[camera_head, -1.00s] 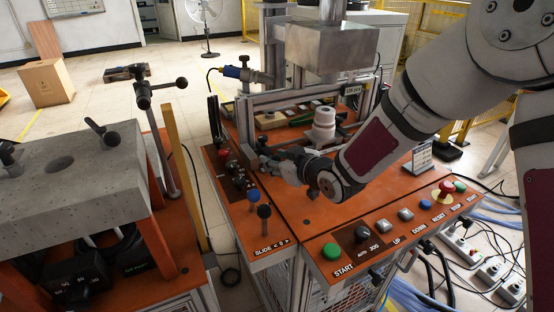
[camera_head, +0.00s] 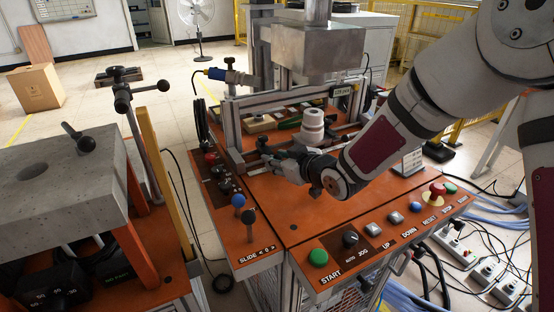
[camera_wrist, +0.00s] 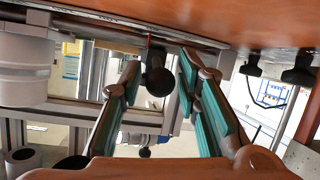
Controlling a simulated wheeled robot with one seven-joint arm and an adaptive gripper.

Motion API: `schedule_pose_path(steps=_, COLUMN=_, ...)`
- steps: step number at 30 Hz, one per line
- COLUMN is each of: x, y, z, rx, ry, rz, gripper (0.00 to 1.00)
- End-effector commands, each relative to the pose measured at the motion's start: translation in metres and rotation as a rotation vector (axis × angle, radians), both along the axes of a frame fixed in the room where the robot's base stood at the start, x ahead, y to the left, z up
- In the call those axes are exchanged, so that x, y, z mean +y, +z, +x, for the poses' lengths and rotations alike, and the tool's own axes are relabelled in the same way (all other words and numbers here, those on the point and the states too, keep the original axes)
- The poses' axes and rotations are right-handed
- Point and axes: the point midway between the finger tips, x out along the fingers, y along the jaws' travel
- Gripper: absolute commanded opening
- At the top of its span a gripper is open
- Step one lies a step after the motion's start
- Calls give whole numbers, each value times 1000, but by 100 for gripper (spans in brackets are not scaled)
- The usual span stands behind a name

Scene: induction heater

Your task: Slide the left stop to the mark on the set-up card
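My gripper (camera_head: 268,158) reaches over the orange bench beside the metal frame's front rail. In the wrist view my gripper (camera_wrist: 160,105) is open, with teal pads on both fingers. A dark block with a round black knob (camera_wrist: 158,80) shows between the fingers, apart from both pads; it seems to be a stop on the rail. A thin red line stands beside it, near a pale strip (camera_wrist: 115,17) along the rail. Which stop it is I cannot tell. A small white card (camera_head: 412,161) stands at the bench's right, probably the set-up card; its writing is too small to read.
A white stepped cylinder (camera_head: 312,127) stands behind my gripper, under a metal press block (camera_head: 318,48). Blue-topped (camera_head: 238,201) and black-topped (camera_head: 249,217) levers rise at the front left. Buttons, including a green one (camera_head: 318,257), line the front edge.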

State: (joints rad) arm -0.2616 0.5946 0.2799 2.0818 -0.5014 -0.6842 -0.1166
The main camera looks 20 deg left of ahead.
Motion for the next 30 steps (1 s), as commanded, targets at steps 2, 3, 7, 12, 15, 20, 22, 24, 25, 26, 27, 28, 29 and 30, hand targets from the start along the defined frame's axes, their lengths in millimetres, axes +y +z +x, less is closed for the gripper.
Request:
schedule_pose_path(steps=2, x=0, y=0, z=0, rx=0, ry=0, rz=0, gripper=41)
schedule_pose_path(steps=3, x=0, y=0, z=0, rx=0, ry=0, rz=0, gripper=41)
schedule_pose_path(steps=7, x=0, y=0, z=0, rx=0, ry=0, rz=0, gripper=41)
schedule_pose_path(steps=12, x=-4, y=3, z=-3, rx=-1, ry=-1, rz=1, gripper=41)
schedule_pose_path(steps=15, x=-13, y=7, z=-9, rx=-2, ry=-3, rz=1, gripper=41)
schedule_pose_path(steps=20, x=-36, y=19, z=-27, rx=-2, ry=-2, rz=-1, gripper=41)
schedule_pose_path(steps=22, x=-47, y=25, z=-36, rx=-3, ry=-2, rz=0, gripper=41)
schedule_pose_path(steps=24, x=-57, y=30, z=-43, rx=-3, ry=-3, rz=0, gripper=41)
schedule_pose_path(steps=25, x=-61, y=32, z=-47, rx=-2, ry=-2, rz=-1, gripper=41)
schedule_pose_path(steps=26, x=-65, y=34, z=-50, rx=-2, ry=-1, rz=0, gripper=41)
schedule_pose_path(steps=27, x=-70, y=36, z=-54, rx=-1, ry=-3, rz=0, gripper=41)
schedule_pose_path(steps=28, x=-73, y=38, z=-56, rx=-3, ry=-2, rz=0, gripper=41)
schedule_pose_path(steps=29, x=-75, y=39, z=-58, rx=-3, ry=-1, rz=0, gripper=41)
schedule_pose_path(steps=30, x=-79, y=41, z=-61, rx=-2, ry=-1, rz=0, gripper=41)
